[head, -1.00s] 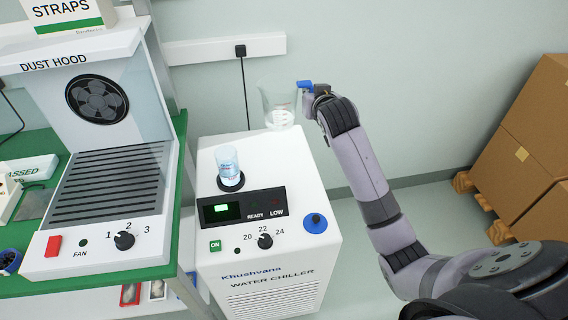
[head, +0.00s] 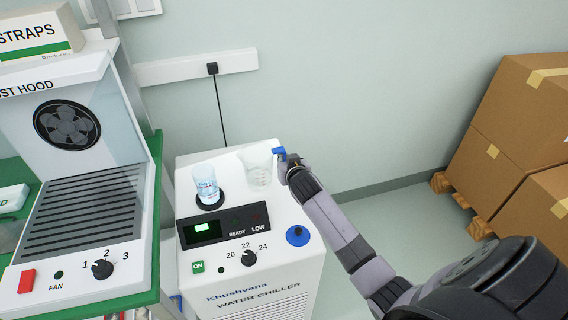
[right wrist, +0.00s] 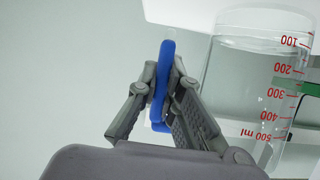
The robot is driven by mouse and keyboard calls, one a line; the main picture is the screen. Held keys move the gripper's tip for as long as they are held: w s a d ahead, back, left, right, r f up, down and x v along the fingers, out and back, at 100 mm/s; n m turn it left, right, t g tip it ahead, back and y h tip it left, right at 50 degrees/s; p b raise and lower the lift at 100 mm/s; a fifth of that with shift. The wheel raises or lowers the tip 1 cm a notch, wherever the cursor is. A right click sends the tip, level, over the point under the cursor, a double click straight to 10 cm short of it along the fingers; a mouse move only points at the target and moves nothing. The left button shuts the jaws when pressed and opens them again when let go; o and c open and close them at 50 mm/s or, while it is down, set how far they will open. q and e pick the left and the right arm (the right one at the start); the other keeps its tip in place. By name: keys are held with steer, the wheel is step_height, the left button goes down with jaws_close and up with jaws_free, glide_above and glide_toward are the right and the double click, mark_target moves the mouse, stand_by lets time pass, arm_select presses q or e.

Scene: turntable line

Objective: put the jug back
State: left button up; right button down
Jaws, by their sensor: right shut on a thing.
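The jug (head: 257,168) is clear with a blue handle and shows at the top right of the water chiller (head: 237,267) in the head view. In the right wrist view the jug (right wrist: 252,92) has red volume marks and appears upside down. My right gripper (head: 285,163) is shut on the blue handle (right wrist: 161,85), with a finger on each side of it in the right wrist view. I cannot tell whether the jug's base touches the chiller top. My left gripper is not in view.
A clear bottle with blue print (head: 206,186) stands on a black round pad (head: 207,202) left of the jug. A blue cap (head: 297,235) sits at the chiller's front right. The dust hood (head: 75,200) is at left; cardboard boxes (head: 520,120) stand at right.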

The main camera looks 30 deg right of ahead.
steer(key=shift+f, duration=0.9)
steer(key=shift+f, duration=0.1)
steer(key=c, duration=1.8)
jaws_free()
steer(key=shift+o, duration=0.2)
steer(key=shift+s, duration=0.1)
steer(key=v, duration=1.1)
steer(key=shift+s+r, duration=0.3)
steer(key=shift+s, duration=0.05)
steer(key=shift+a, duration=0.1)
